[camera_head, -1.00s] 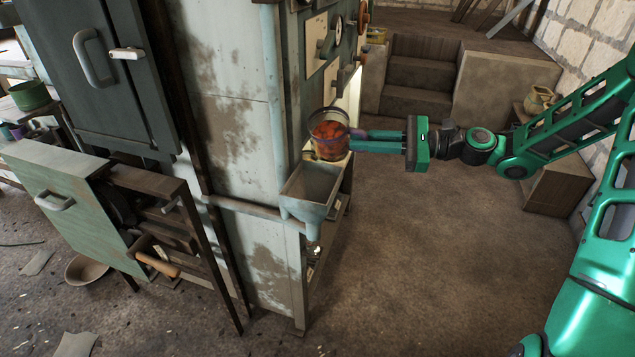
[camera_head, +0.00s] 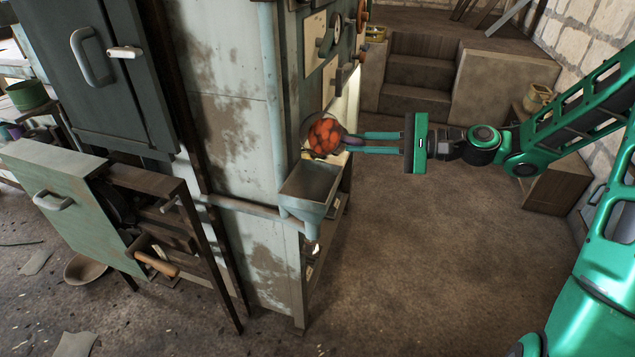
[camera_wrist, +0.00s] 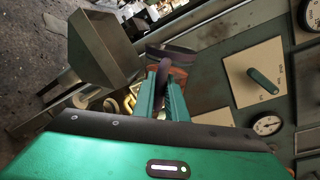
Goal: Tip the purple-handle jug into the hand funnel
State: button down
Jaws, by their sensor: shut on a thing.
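The jug (camera_head: 325,137) holds orange-red pieces and is tilted, its mouth turned toward the head camera. It is just above and behind the funnel's far edge. My gripper (camera_head: 354,142) is shut on its purple handle, reaching in from the right. The hand funnel (camera_head: 312,186) is a grey-green open box narrowing to a spout, fixed to the side of the tall cabinet. No pieces show in the funnel. In the wrist view the funnel (camera_wrist: 105,48) is at upper left, and the purple handle (camera_wrist: 163,72) stands between my fingers, hiding most of the jug.
The tall worn cabinet (camera_head: 230,120) with dials and levers stands close to the left of the jug. The floor (camera_head: 430,240) right of the funnel is clear. Steps (camera_head: 415,75) are at the back.

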jog(key=shift+r+n, duration=0.3)
jog(key=shift+n, duration=0.2)
jog(key=shift+s+r+p, duration=0.15)
jog(key=shift+p, duration=0.2)
jog(key=shift+p, duration=0.35)
dwell(0.4)
jog(key=shift+f+m, duration=0.25)
jog(key=shift+m, duration=0.05)
jog(key=shift+w+d+f+m, duration=0.15)
jog(key=shift+w+m, duration=0.15)
jog(key=shift+m, duration=0.3)
jog(key=shift+s, duration=0.1)
jog(key=shift+r+m, duration=0.2)
jog(key=shift+m, duration=0.1)
